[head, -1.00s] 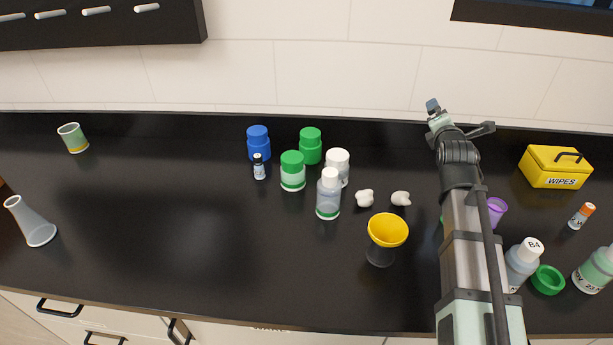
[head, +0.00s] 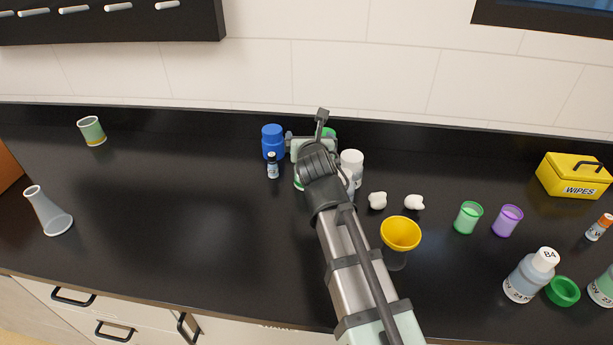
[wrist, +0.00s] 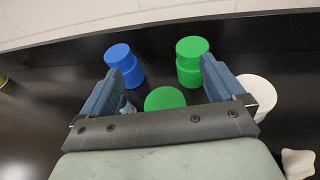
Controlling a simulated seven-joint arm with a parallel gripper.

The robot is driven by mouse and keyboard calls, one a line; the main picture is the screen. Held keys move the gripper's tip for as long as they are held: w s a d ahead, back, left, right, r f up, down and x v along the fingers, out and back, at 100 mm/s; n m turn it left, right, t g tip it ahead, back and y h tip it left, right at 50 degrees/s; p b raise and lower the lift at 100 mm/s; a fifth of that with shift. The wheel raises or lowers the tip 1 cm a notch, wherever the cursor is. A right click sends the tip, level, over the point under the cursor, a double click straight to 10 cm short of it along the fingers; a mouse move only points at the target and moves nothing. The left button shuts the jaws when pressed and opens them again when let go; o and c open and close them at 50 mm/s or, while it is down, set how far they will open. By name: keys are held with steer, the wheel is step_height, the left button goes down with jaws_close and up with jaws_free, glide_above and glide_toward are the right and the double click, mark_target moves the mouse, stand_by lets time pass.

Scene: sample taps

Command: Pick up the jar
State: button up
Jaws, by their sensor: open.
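Several jars stand in a cluster at the back of the bench. The blue jar (head: 273,143) is at the left, and it also shows in the wrist view (wrist: 122,66). The rear green jar (head: 329,132) is mostly hidden by my arm; the wrist view shows it whole (wrist: 189,62). The front green-lidded jar is almost hidden in the head view; its lid (wrist: 165,99) shows between my fingers in the wrist view. A white-capped jar (head: 352,161) stands to the right. My gripper (wrist: 158,74) is open above the cluster, holding nothing.
A yellow funnel (head: 401,233) and two white lumps (head: 378,201) lie right of my arm. Green (head: 468,217) and purple (head: 507,220) cups stand further right.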

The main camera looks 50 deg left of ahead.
steer(key=shift+s+a+f, duration=0.1)
steer(key=shift+s+f, duration=0.2)
steer(key=shift+s, duration=0.05)
steer(key=shift+f, duration=2.35)
step_height(320, 180, down, 2)
steer(key=shift+x, duration=1.55)
steer(key=shift+r, duration=0.1)
steer(key=shift+c, duration=0.2)
steer(key=c, duration=1.5)
steer(key=shift+c, duration=0.2)
steer(key=shift+r, duration=5.05)
